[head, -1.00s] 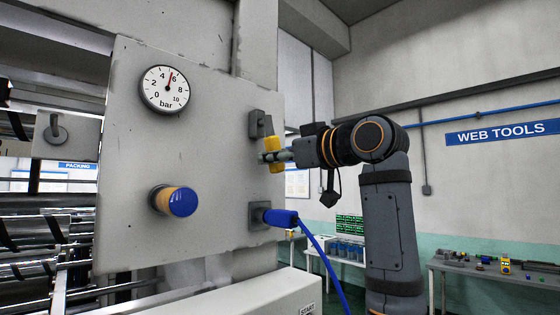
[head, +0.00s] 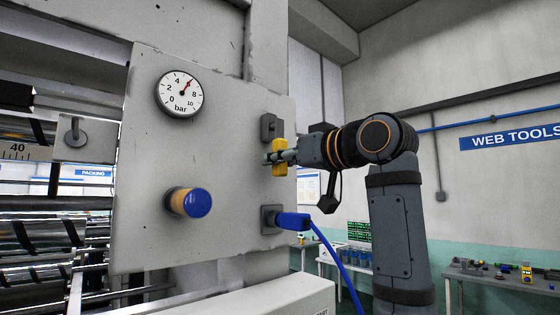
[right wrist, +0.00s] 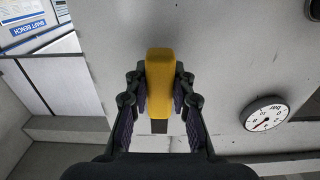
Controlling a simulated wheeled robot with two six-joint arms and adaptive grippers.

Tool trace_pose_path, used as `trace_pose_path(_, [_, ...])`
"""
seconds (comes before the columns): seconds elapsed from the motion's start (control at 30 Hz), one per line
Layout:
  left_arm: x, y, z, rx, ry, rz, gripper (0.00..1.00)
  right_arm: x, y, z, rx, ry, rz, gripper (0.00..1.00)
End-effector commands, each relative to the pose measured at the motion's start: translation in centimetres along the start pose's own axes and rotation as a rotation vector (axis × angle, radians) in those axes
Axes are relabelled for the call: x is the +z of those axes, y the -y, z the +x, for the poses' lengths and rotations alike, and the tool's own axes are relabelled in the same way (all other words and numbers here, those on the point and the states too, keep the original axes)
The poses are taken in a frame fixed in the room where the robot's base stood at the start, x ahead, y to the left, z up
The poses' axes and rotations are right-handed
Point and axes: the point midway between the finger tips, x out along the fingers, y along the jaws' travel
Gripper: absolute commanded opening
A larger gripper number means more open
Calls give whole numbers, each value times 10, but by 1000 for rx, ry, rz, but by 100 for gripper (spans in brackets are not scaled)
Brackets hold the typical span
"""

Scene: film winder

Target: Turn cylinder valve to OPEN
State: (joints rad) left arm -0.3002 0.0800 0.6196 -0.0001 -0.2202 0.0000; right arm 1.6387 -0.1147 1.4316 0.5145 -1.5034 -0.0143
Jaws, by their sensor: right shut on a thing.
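The cylinder valve's yellow handle (head: 279,168) is near the right edge of the grey panel (head: 225,150), just below a dark grey block (head: 270,127). It looks roughly upright in the head view. My right gripper (head: 275,157) is shut on the handle, its fingers hiding the handle's middle. In the right wrist view the yellow handle (right wrist: 160,75) lies lengthwise between the two fingers of the right gripper (right wrist: 160,95). No OPEN marking is readable. My left gripper is not in view.
A pressure gauge (head: 180,94) sits at the panel's upper left, needle near 6 bar. A blue-capped knob (head: 190,202) sticks out below it. A blue hose connector (head: 292,221) plugs in below the valve. A bench (head: 490,280) stands at the far right.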

Motion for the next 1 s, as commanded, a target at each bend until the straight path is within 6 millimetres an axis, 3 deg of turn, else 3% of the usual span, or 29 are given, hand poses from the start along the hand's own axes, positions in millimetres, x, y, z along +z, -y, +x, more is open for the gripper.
trace_pose_path(0.03, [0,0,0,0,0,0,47,3,0,1,-3,9,6,0])
trace_pose_path(0.07, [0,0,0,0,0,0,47,4,0,1,-3,9,6,25])
trace_pose_path(0.23, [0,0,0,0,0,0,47,2,0,1,-2,6,4,47])
trace_pose_path(0.6, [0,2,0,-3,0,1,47,0,-1,-8,0,1,1,47])
trace_pose_path(1.0, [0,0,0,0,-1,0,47,1,-1,-97,2,1,-1,47])
